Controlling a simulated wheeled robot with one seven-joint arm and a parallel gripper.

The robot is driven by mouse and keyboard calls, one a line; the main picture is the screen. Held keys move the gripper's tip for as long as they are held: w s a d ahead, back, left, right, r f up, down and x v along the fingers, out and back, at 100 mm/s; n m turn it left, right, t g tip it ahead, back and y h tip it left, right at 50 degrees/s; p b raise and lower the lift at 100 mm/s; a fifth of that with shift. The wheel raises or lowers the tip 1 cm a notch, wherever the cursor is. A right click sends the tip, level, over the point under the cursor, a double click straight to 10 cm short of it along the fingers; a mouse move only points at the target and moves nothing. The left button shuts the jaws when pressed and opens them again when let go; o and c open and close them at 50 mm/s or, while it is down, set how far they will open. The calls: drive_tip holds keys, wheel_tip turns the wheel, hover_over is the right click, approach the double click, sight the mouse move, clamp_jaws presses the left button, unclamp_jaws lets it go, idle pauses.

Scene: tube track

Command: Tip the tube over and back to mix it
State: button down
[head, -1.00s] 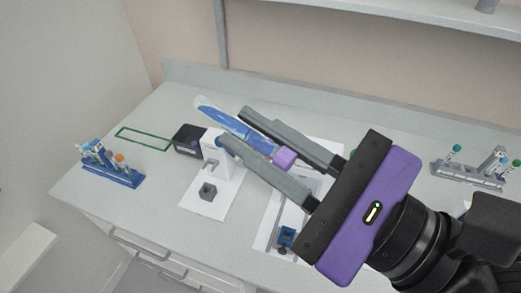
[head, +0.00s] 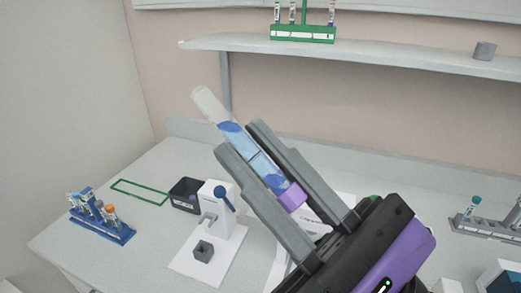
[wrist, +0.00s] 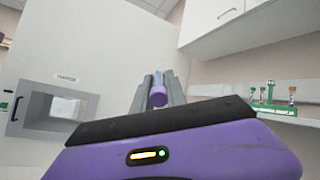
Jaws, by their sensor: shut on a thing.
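The tube (head: 238,140) is clear with blue liquid and a purple cap (head: 292,196). My gripper (head: 248,150) is shut on it, with a grey finger on either side. The tube is tilted in the head view, its cap low at the right and its clear rounded end high at the left. It is held in the air above the bench. In the wrist view the purple cap (wrist: 158,96) faces the camera between the fingers, and most of the tube is hidden behind it.
On the bench stand a blue rack (head: 103,226) with tubes, a white device (head: 216,220) with a blue knob, a black box (head: 186,193) and a grey rack (head: 487,230). A green outline (head: 140,190) marks clear bench. A shelf (head: 400,65) holds a green rack (head: 303,34).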

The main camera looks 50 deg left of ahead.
drive_tip(key=shift+r+t+p, duration=0.2)
drive_tip(key=shift+t+p, duration=0.1)
drive_tip(key=shift+p, duration=0.4)
